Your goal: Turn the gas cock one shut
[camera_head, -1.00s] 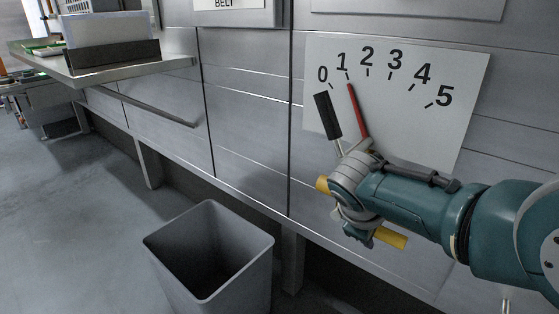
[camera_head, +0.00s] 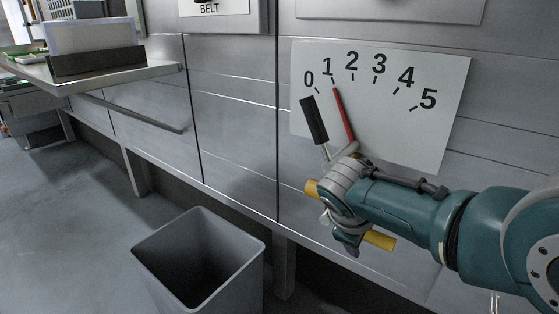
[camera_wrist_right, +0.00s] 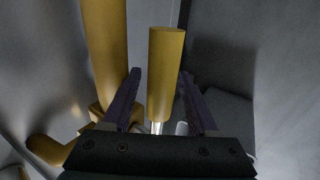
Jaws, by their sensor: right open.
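My right gripper (camera_head: 345,228) is at the wall below the dial plate, in front of a yellow pipe (camera_head: 380,240); its fingertips are hard to make out there. In the right wrist view my right gripper (camera_wrist_right: 160,103) is open, with a yellow cylindrical handle (camera_wrist_right: 165,70) standing between its two dark fingers, with gaps visible at the sides. A thicker yellow pipe (camera_wrist_right: 105,50) runs along the left. I cannot tell which yellow part is gas cock one. My left gripper is not in view.
A white dial plate (camera_head: 400,130) reads 0 to 5, with a red pointer (camera_head: 343,115) near 1. A black-handled lever (camera_head: 314,120) leans below 0. A grey bin (camera_head: 198,262) stands on the floor, and a steel shelf (camera_head: 120,79) is at upper left. Open floor lies left.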

